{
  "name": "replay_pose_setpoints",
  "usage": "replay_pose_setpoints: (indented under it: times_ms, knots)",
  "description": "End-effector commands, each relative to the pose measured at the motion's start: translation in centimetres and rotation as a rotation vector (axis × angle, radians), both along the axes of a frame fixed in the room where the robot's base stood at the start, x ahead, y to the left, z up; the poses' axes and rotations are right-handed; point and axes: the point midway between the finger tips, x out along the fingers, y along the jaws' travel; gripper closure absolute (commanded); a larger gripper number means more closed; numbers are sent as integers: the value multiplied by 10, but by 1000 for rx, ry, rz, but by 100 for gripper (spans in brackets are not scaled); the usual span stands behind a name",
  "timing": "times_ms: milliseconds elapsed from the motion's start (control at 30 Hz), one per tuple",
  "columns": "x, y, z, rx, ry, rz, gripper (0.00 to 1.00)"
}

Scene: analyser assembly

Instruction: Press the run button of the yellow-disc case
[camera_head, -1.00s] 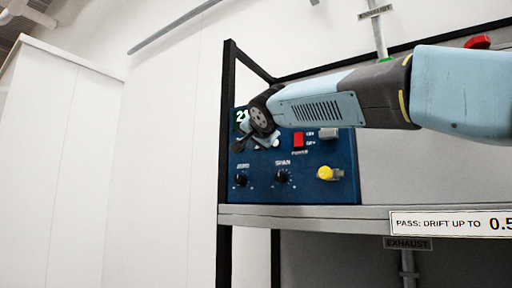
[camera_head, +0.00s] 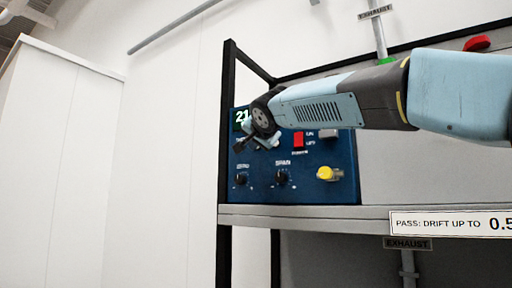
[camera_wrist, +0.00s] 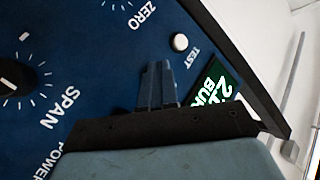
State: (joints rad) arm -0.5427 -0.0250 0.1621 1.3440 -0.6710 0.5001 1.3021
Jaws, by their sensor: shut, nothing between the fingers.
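The blue case (camera_head: 305,190) stands on a shelf, with a yellow disc-like fitting (camera_head: 325,173) low on its right front. In the wrist view, a round white button (camera_wrist: 180,41) labelled TEST sits on the blue panel, beside the display (camera_wrist: 213,86). I see no button labelled RUN. My gripper (camera_head: 238,147) is at the left part of the panel, below the display, and covers part of it. In the wrist view, its shut, empty fingers (camera_wrist: 158,68) point at the panel, with the white button just beyond their tips. I cannot tell whether they touch the panel.
ZERO and SPAN knobs (camera_head: 282,178) are below my gripper, and a red power switch (camera_head: 298,139) is to its right. A black frame post (camera_head: 228,130) stands close on the left. The grey shelf edge (camera_head: 300,213) runs below the case.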

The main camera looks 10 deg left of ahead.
Motion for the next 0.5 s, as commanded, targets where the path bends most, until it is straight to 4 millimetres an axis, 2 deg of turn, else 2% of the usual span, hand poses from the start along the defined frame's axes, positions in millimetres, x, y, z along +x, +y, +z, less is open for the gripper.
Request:
replay_pose_setpoints:
  times_ms: [500]
  knots:
    - [-5, 2, 0, -2, 1, -1, 100]
